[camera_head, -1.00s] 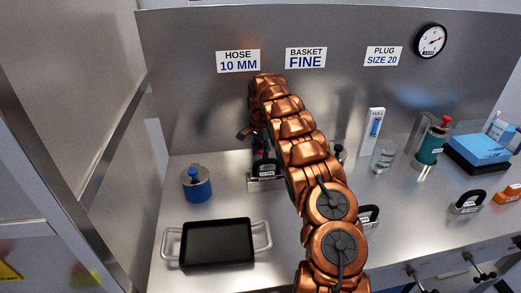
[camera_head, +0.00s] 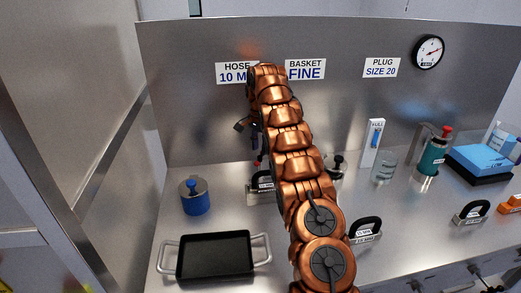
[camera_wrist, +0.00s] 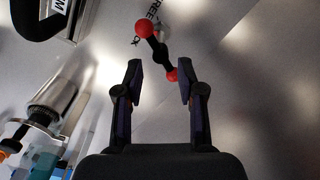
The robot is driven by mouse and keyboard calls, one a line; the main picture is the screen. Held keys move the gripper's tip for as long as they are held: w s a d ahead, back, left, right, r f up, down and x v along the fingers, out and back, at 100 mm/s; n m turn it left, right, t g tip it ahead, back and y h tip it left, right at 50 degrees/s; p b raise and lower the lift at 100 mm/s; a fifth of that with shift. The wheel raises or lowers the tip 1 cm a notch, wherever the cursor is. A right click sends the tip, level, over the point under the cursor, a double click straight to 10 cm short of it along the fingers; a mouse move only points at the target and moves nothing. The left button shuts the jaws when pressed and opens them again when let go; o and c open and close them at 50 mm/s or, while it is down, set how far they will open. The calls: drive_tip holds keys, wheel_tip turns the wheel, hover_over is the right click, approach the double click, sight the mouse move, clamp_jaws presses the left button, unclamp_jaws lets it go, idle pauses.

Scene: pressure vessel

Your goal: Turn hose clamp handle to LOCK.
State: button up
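The clamp handle (camera_wrist: 157,50) shows in the wrist view as a dark bar with a red ball at its upper end and a red tip at its lower end. Printed letters lie beside it: "FREE" near the upper ball and a partly hidden "CK" to its left. My gripper (camera_wrist: 161,72) is open and empty, its two fingers apart. The handle's lower red tip appears between the fingertips, nearer the right one; I cannot tell the depth or any contact. In the head view my arm hides most of the clamp, and a dark part of my gripper (camera_head: 241,125) shows left of the arm.
A blue pot (camera_head: 195,198) and a black tray (camera_head: 213,256) stand on the left of the metal bench. Handled black blocks (camera_head: 366,231) (camera_head: 471,213), a glass beaker (camera_head: 384,168) and a teal bottle (camera_head: 432,160) stand to the right. The back wall rises close behind my gripper.

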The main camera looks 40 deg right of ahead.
drive_tip(key=shift+n, duration=0.6)
drive_tip(key=shift+s+a+r, duration=0.35)
drive_tip(key=shift+a+r, duration=0.35)
drive_tip(key=shift+a, duration=0.05)
drive_tip(key=shift+s+a+r, duration=0.3)
drive_tip(key=shift+a+r, duration=0.4)
drive_tip(key=s+a+r+n, duration=0.2)
drive_tip(key=s+a+r, duration=0.1)
drive_tip(key=s+a, duration=0.4)
drive_tip(key=s+a+r+n+g, duration=0.1)
drive_tip(key=s+a+r+n, duration=0.2)
drive_tip(key=s+a, duration=0.4)
drive_tip(key=shift+s+a+r+n+h, duration=0.35)
drive_tip(key=shift+s+r, duration=0.1)
drive_tip(key=shift+r, duration=0.25)
drive_tip(key=m+t+b, duration=0.1)
drive_tip(key=m+b, duration=0.2)
drive_tip(key=m, duration=0.3)
hover_over(260, 166)
drive_tip(key=f, duration=1.1)
drive_tip(key=shift+w+d+f, duration=0.15)
drive_tip(key=shift+w+f, duration=0.1)
drive_tip(key=shift+f+p, duration=0.85)
drive_tip(key=shift+f, duration=3.1)
